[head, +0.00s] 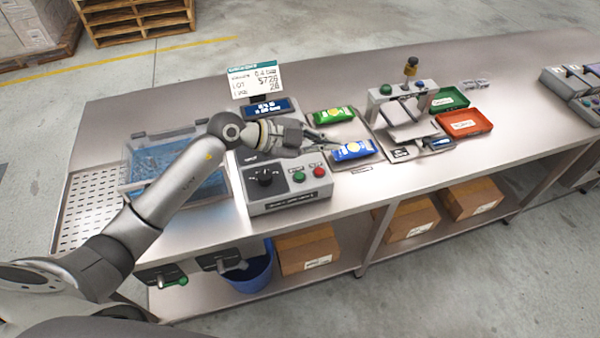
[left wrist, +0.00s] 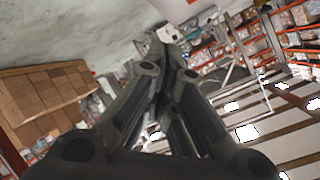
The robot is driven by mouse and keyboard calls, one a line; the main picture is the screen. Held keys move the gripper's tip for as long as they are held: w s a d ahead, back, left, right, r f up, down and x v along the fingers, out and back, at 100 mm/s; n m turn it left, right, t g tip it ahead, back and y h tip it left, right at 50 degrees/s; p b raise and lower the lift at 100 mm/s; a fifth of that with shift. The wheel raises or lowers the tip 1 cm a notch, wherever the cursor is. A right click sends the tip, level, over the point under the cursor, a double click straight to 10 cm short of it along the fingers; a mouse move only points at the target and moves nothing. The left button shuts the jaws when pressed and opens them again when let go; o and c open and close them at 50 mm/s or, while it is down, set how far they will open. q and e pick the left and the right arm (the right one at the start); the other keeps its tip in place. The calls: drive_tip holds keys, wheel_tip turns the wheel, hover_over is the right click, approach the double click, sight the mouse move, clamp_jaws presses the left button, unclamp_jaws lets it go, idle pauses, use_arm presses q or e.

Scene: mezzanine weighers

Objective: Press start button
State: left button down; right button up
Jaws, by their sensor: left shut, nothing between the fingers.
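A grey control box (head: 287,190) stands at the front of the steel bench in the head view. Its sloped face carries a black rotary knob (head: 265,176), a green button (head: 299,176) and a red button (head: 319,171). Small labels sit above the buttons, too small to read. My left gripper (head: 322,140) is shut and empty, reaching in from the left above and behind the box, apart from the buttons. In the left wrist view its closed fingers (left wrist: 165,85) point up toward the ceiling and shelving. My right gripper is not in view.
A green packet (head: 334,115) and a blue packet (head: 353,150) lie near the gripper. Behind it stands a sign with a display (head: 266,107). A clear bin (head: 150,165) is left; a sensor stand (head: 405,95), green tray (head: 449,99) and red tray (head: 464,123) are right.

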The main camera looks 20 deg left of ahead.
use_arm(q)
drive_tip(key=w+a+f+n+g+y, duration=0.1)
drive_tip(key=a+f+y, duration=0.2)
drive_tip(key=a, duration=0.3)
drive_tip(key=shift+w+y, duration=0.15)
drive_tip(key=shift+y, duration=0.25)
drive_tip(key=shift+f, duration=0.1)
drive_tip(key=b, duration=0.7)
hover_over(300, 178)
wheel_tip(300, 178, down, 7)
drive_tip(key=shift+d+f, duration=0.1)
drive_tip(key=shift+f, duration=0.05)
drive_tip(key=shift+f+b, duration=0.35)
drive_tip(key=shift+f, duration=0.4)
drive_tip(key=shift+f, duration=0.4)
